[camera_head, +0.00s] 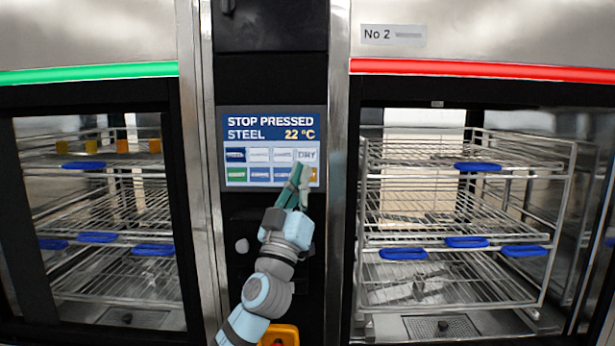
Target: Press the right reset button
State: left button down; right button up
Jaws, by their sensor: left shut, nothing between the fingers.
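The control screen (270,122) on the dark centre column reads "STOP PRESSED", "STEEL" and "22 °C". Below the text are two rows of small tiles, one labelled "DRY" (307,154). My left gripper (300,172) is shut and empty, its fingertips in front of the lower right tiles. I cannot tell whether they touch the screen. A round pale button (242,245) sits below the screen, left of my gripper. My arm hides part of the column to its right. No button is legibly marked as reset. My right gripper is out of view.
The left washer has a green light bar (90,73); the right washer, labelled "No 2" (392,35), has a red one (480,68). Wire racks (450,240) with blue clips show behind both fronts. A yellow-orange fixture (283,335) is low on the column, beside my arm.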

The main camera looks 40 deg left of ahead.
pick_arm(q)
jog(key=shift+r, duration=0.25)
dwell(0.7)
jog(key=shift+f+b, duration=0.65)
jog(key=shift+b, duration=0.2)
jog(key=shift+s+d+f, duration=0.25)
jog(key=shift+s+d, duration=0.05)
jog(key=shift+s, duration=0.1)
jog(key=s+d, duration=0.2)
jog(key=shift+s+r+p, duration=0.1)
jog(key=shift+s+p, duration=0.2)
